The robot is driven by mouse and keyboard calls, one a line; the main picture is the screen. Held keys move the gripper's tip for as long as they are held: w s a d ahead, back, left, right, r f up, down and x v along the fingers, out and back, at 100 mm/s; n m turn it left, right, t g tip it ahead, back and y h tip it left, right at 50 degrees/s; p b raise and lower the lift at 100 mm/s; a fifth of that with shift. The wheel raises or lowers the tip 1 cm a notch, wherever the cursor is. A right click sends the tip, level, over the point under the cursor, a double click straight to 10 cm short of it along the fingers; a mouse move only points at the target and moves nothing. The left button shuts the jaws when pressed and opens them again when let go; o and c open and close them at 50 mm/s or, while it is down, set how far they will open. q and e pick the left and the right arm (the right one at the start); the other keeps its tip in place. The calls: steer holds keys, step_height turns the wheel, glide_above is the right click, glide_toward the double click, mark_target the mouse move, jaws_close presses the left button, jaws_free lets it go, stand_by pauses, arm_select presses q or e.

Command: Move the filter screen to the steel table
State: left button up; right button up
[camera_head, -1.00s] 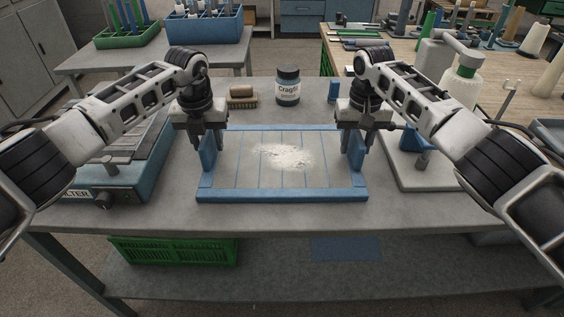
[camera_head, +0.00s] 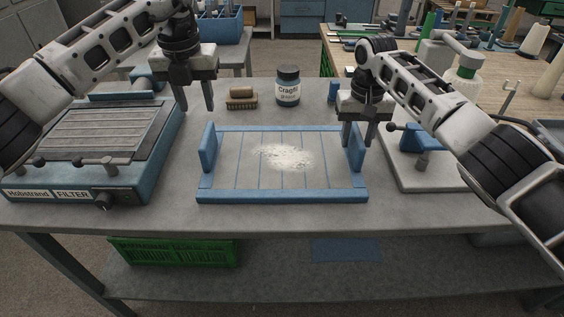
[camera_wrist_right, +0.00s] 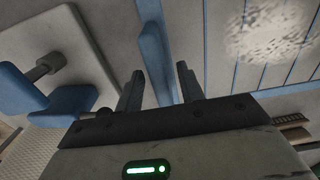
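The filter screen (camera_head: 245,160), a blue frame with upright end tabs and pale powder in the middle, lies flat on the grey table (camera_head: 300,215). Its left tab (camera_head: 208,147) is free. My left gripper (camera_head: 196,101) is open and empty, raised behind and left of that tab. My right gripper (camera_head: 359,138) is open at the right tab (camera_head: 357,157). In the right wrist view the right gripper's fingers (camera_wrist_right: 158,86) stand apart with the blue tab (camera_wrist_right: 155,55) between them, a gap showing.
The filter unit (camera_head: 100,135), labelled Hobstrand FILTER, stands left. A brush (camera_head: 241,99) and a dark jar (camera_head: 288,86) stand behind the screen. A pale base with a blue fixture (camera_head: 420,139) is close at right. The table's front strip is clear.

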step_height(320, 180, up, 10)
steer(key=shift+f, duration=0.1)
stand_by(0.5)
